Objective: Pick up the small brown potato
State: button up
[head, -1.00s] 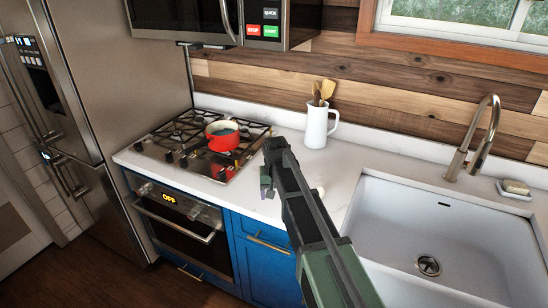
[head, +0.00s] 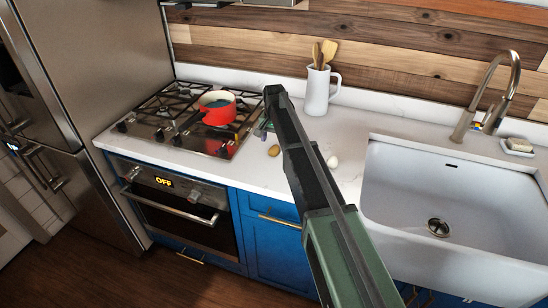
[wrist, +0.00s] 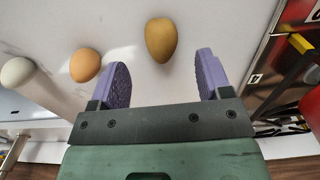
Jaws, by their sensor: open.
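The small brown potato (wrist: 161,40) is a smooth, yellowish-brown oval in the wrist view. It lies on the white counter, ahead of and roughly between the purple fingers of my gripper (wrist: 162,62). The fingers are apart and nothing is between them. In the head view a tan lump, seemingly this potato (head: 273,150), lies on the counter right of the stove. My gripper (head: 264,128) shows there just behind and above it, partly hidden by my arm.
An orange-brown egg-like item (wrist: 85,65) and a white egg (wrist: 17,72) lie left of the potato in the wrist view. The stove (head: 150,130) with a red pot (head: 217,117) is left in the head view. A white pitcher (head: 316,92) stands behind; the sink (head: 400,200) is right.

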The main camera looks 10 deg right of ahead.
aim_at(274, 148)
notch_tip(274, 148, down, 5)
jog(key=b, duration=0.5)
jog(key=shift+w+f, duration=0.15)
jog(key=shift+f, duration=0.05)
jog(key=shift+r, duration=0.25)
jog(key=c, duration=1)
